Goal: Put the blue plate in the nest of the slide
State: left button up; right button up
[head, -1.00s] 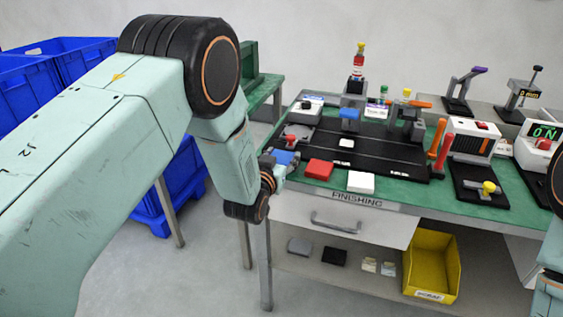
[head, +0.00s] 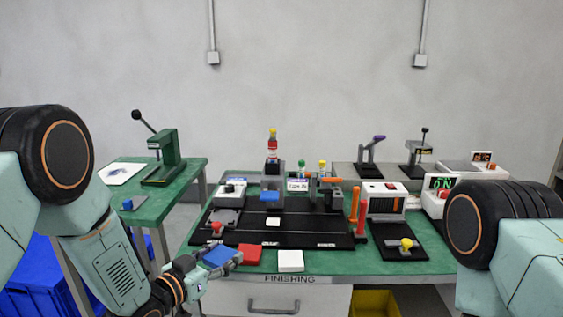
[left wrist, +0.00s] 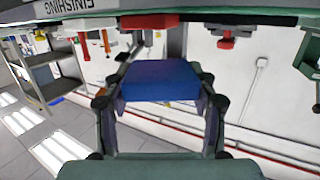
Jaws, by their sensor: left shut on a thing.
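The blue plate (head: 219,256) is in my left gripper (head: 208,265), at the front-left edge of the finishing bench in the head view. It also fills the middle of the left wrist view (left wrist: 160,80), with my left gripper's fingers (left wrist: 160,95) on both sides of it. The black fixture base (head: 310,231) lies on the bench behind it. A grey carriage (head: 222,217) with a red knob sits at the base's left end and looks like the slide; its nest is too small to make out. My right arm shows at the right, but its gripper is out of view.
A red plate (head: 249,254) and a white plate (head: 289,259) lie close to the right of the blue plate. A yellow bin (head: 375,304) is below; a green side table (head: 165,199) stands left.

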pick_arm(q)
jog(key=s+a+m+g+h, duration=0.2)
jog(key=s+m+g+h, duration=0.4)
jog(key=s, duration=1.5)
jog(key=w+n+t+y, duration=0.2)
jog(key=w, duration=0.6)
jog(key=w+d+r+n+t+y, duration=0.1)
jog(key=w+n+t+y, duration=0.2)
jog(key=w, duration=0.5)
jog(key=w+d+r+n+t+y, duration=0.1)
jog(key=w+n+t+y, duration=0.1)
jog(key=w, duration=0.6)
jog(key=shift+w+r+n+y, duration=0.25)
jog(key=shift+n+y, duration=0.25)
jog(key=shift+y, duration=0.2)
jog(key=w+a+r+n+t+y, duration=0.1)
jog(key=w+a+r+n+y, duration=0.1)
jog(key=a+n+y, duration=0.1)
jog(key=shift+w+a+r+y, duration=0.35)
jog(key=shift+a+r+y, duration=0.05)
jog(key=shift+a+y, duration=0.5)
